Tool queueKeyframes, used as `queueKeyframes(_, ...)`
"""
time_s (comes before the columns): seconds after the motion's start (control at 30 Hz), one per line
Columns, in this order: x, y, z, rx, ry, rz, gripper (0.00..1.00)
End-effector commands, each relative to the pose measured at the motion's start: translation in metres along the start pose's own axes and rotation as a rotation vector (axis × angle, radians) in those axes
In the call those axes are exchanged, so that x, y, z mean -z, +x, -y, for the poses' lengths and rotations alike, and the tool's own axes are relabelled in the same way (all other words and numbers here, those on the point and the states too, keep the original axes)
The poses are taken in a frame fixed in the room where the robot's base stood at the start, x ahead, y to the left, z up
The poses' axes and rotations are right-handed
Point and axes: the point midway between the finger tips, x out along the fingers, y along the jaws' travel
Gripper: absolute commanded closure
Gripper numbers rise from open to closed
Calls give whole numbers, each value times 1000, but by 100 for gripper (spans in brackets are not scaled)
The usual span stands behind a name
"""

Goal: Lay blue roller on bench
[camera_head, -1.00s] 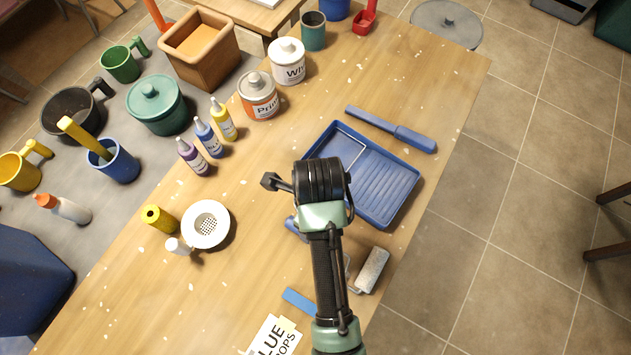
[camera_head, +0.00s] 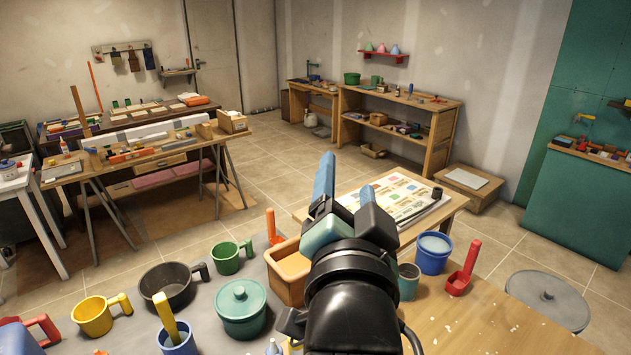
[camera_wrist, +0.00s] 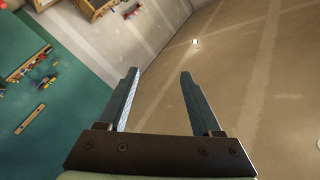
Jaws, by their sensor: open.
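My gripper (camera_head: 347,190) is raised, with its two blue fingers apart and nothing between them. In the wrist view the open fingers (camera_wrist: 160,75) point toward the wall and floor, with no roller near them. No blue roller shows in either current view. The near wooden worktop (camera_head: 485,325) shows at the bottom right, mostly cut off by the frame and partly hidden by my arm. Wooden benches stand farther off, one at the left (camera_head: 150,153) and one against the back wall (camera_head: 440,115). I cannot tell which one is the task's bench.
A green pot (camera_head: 240,312), a wooden box (camera_head: 285,275), a blue bucket (camera_head: 433,254) and a red scoop (camera_head: 462,272) stand around my arm. A table with a colour chart (camera_head: 400,198) is just beyond. Tiled floor (camera_head: 270,165) lies open between the benches.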

Motion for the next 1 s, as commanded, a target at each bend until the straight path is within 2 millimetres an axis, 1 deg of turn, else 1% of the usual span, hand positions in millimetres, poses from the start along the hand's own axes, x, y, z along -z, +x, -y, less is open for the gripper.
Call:
queueKeyframes(0.03, 30, -11, 38, 99, -117, -101, 34)
queueKeyframes(0.07, 47, -19, 57, 147, -189, -163, 34)
queueKeyframes(0.1, 67, -32, 80, 201, -279, -249, 34)
queueKeyframes(0.17, 93, -52, 110, 260, -397, -371, 34)
queueKeyframes(0.2, 107, -65, 126, 288, -463, -445, 34)
queueKeyframes(0.3, 132, -94, 154, 325, -583, -594, 34)
queueKeyframes(0.33, 137, -100, 158, 330, -607, -625, 34)
queueKeyframes(0.4, 144, -111, 166, 336, -646, -676, 34)
queueKeyframes(0.47, 147, -115, 170, 338, -662, -699, 34)
queueKeyframes(0.77, 148, -115, 170, 336, -668, -701, 34)
queueKeyframes(0.93, 129, -116, 153, 338, -666, -698, 34)
queueKeyframes(1.0, 121, -117, 147, 339, -664, -697, 21)
